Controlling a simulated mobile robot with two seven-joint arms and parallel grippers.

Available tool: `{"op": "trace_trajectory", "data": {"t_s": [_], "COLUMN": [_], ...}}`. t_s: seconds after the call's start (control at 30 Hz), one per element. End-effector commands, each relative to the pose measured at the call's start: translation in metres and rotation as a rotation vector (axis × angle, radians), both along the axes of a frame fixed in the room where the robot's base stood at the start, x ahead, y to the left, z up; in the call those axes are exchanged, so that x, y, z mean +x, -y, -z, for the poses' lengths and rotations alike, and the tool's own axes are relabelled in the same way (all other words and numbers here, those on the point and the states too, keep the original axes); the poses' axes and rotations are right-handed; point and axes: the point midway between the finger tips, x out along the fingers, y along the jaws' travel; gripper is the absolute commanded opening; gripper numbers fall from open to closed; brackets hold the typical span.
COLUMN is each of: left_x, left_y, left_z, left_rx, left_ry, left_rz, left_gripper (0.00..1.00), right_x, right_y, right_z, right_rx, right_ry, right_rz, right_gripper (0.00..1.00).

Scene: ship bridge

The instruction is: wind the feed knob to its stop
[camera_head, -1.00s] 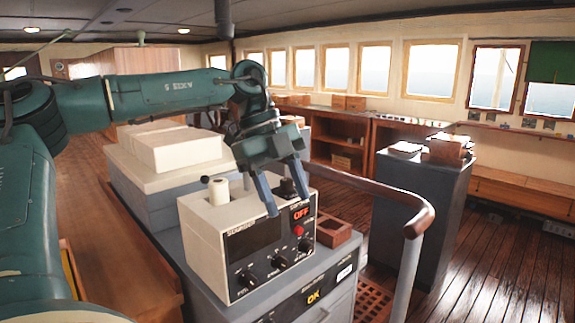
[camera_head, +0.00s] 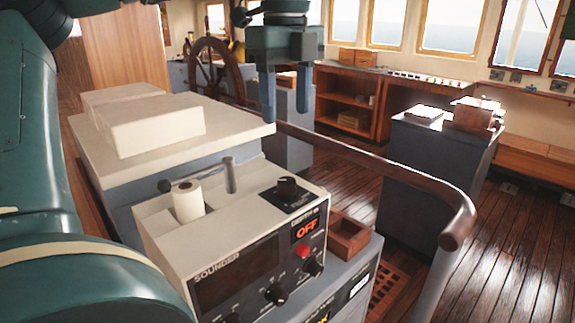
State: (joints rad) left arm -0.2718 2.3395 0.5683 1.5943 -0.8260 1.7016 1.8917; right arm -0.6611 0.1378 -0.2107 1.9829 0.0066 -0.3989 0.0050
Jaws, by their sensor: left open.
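The sounder (camera_head: 160,227) is a cream box with a dark front. On its top, at the right, a black round knob (camera_head: 288,186) stands on a black plate; I take it as the feed knob. A white paper roll (camera_head: 188,202) and a grey post (camera_head: 230,175) stand to its left. My right gripper is out of view.
A brown handrail (camera_head: 385,168) curves past the sounder's right side. A wooden box (camera_head: 349,236) sits beside the sounder. White boxes (camera_head: 150,127) lie on the cabinet behind.

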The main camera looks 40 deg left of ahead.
Motion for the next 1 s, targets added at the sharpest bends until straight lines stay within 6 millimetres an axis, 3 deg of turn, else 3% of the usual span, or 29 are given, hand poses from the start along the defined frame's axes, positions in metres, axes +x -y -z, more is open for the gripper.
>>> {"op": "trace_trajectory", "data": {"t_s": [0.17,0.6,0.8,1.0], "left_x": [-0.001,-0.001,0.000,0.000], "left_y": [0.000,0.000,0.000,0.000], "left_z": [0.023,0.108,0.126,0.130], "left_rx": [-0.004,-0.003,-0.002,-0.001], "left_ry": [-0.005,-0.004,-0.001,0.001], "left_rz": [0.002,0.001,0.000,0.000], "left_gripper": [0.52,0.52,0.52,0.52], "right_x": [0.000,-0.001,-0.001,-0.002], "right_y": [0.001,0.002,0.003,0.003], "right_z": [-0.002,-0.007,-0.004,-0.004], "right_rx": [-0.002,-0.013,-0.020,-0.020], "right_ry": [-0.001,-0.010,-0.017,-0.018], "right_rz": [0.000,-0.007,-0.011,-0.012], "right_gripper": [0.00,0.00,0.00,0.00]}}
